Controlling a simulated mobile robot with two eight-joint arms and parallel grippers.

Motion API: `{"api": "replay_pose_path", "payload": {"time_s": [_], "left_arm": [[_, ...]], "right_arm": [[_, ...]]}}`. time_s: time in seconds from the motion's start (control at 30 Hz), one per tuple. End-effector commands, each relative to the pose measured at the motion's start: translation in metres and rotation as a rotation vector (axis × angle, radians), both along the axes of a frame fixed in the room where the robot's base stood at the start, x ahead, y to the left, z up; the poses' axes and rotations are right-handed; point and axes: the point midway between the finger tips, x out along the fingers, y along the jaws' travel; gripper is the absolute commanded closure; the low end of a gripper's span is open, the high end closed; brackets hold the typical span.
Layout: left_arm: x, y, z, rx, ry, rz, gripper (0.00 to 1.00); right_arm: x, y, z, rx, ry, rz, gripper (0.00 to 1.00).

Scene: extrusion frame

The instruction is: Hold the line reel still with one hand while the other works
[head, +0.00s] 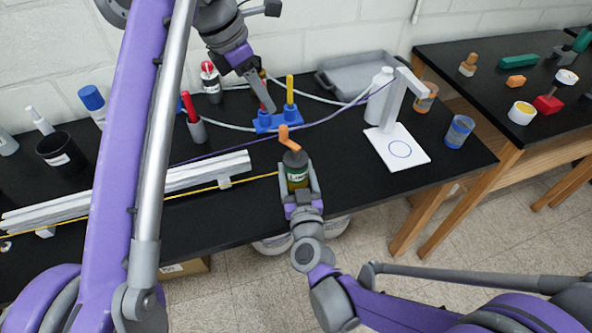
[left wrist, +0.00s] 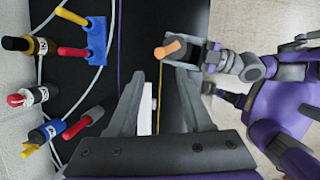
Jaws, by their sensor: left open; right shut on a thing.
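The line reel (head: 297,177) is a dark green drum with a label and an orange crank (head: 289,138). It stands upright near the front edge of the black table. My right gripper (head: 298,175) is shut on its body from the front. A yellow line (head: 235,183) runs left from the reel. My left gripper (head: 266,103) is open, above the table behind the reel. In the left wrist view, its two fingers (left wrist: 162,100) are apart with nothing between them; the orange crank (left wrist: 172,48) shows beyond them.
A blue holder (head: 265,124) with red and yellow tools stands behind the reel. White extrusion bars (head: 205,173) lie left. A white stand (head: 405,148), a blue cup (head: 459,131) and a grey tray (head: 352,76) are right and back. A purple line (head: 340,113) crosses the table.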

Motion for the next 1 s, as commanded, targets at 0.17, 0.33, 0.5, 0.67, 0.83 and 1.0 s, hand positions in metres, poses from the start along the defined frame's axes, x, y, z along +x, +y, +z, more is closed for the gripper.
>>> {"api": "replay_pose_path", "payload": {"time_s": [0.17,0.33,0.5,0.67,0.83,1.0], "left_arm": [[0.001,0.003,-0.002,-0.007,0.006,-0.006,0.72],[0.005,0.03,-0.015,-0.084,0.037,-0.08,1.0],[0.009,0.07,-0.025,-0.24,0.02,-0.214,1.0],[0.01,0.1,-0.025,-0.364,-0.052,-0.322,1.0],[0.01,0.112,-0.025,-0.422,-0.104,-0.38,1.0],[0.01,0.097,-0.039,-0.427,-0.11,-0.389,1.0]], "right_arm": [[0.0,0.0,0.0,0.0,0.0,0.0,0.92],[0.0,0.0,0.0,0.0,0.0,0.0,0.92],[0.0,0.0,0.0,0.0,0.0,0.0,0.92],[0.0,0.0,0.0,0.0,0.0,0.0,0.92],[0.0,0.0,0.0,0.0,0.0,0.0,0.92],[0.0,0.0,0.0,0.0,0.0,0.0,0.92]]}}
